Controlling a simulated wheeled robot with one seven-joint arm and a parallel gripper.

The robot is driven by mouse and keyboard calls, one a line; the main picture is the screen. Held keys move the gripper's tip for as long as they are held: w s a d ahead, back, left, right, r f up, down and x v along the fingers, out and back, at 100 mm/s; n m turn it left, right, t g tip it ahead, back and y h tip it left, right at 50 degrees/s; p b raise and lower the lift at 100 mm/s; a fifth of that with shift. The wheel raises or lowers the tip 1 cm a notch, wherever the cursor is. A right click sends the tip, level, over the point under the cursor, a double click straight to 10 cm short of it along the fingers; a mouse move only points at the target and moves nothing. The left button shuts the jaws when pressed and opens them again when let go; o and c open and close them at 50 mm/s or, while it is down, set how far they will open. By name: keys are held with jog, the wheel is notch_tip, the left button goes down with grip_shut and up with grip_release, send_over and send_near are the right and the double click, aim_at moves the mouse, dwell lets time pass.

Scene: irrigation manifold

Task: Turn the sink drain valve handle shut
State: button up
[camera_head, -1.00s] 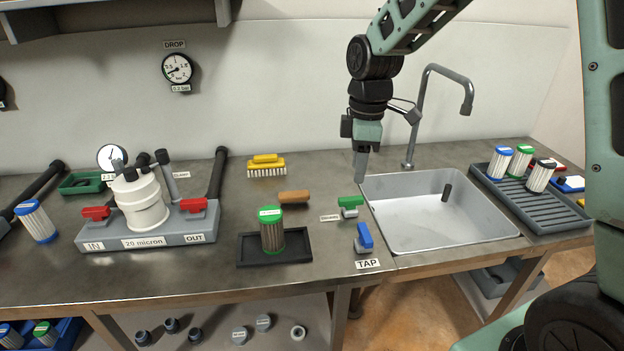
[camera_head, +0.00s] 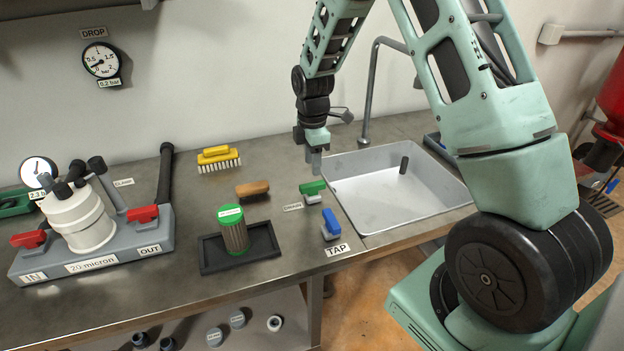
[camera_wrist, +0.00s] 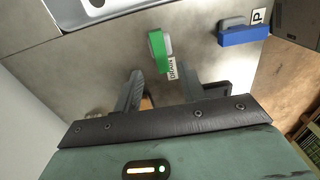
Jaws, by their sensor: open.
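The sink drain valve has a green handle (camera_head: 312,187) and sits on the counter at the left edge of the sink (camera_head: 400,192), by a small label (camera_head: 292,207). In the wrist view the green handle (camera_wrist: 157,50) is ahead of the fingers, by the label reading DRAIN (camera_wrist: 172,68). My gripper (camera_head: 314,168) points down just above the green handle in the head view. In the wrist view my gripper (camera_wrist: 165,85) shows two fingers apart with nothing between them at handle height. I cannot tell whether a finger touches the handle.
The blue-handled TAP valve (camera_head: 330,222) stands close in front. A wooden-backed brush (camera_head: 252,188) lies to the left, and a filter cartridge (camera_head: 235,235) stands on a black tray (camera_head: 268,243). The sink faucet (camera_head: 371,95) rises behind the sink.

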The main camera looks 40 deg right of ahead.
aim_at(312, 184)
notch_tip(312, 184, down, 7)
jog(key=shift+r, duration=0.1)
dwell(0.3)
grip_shut()
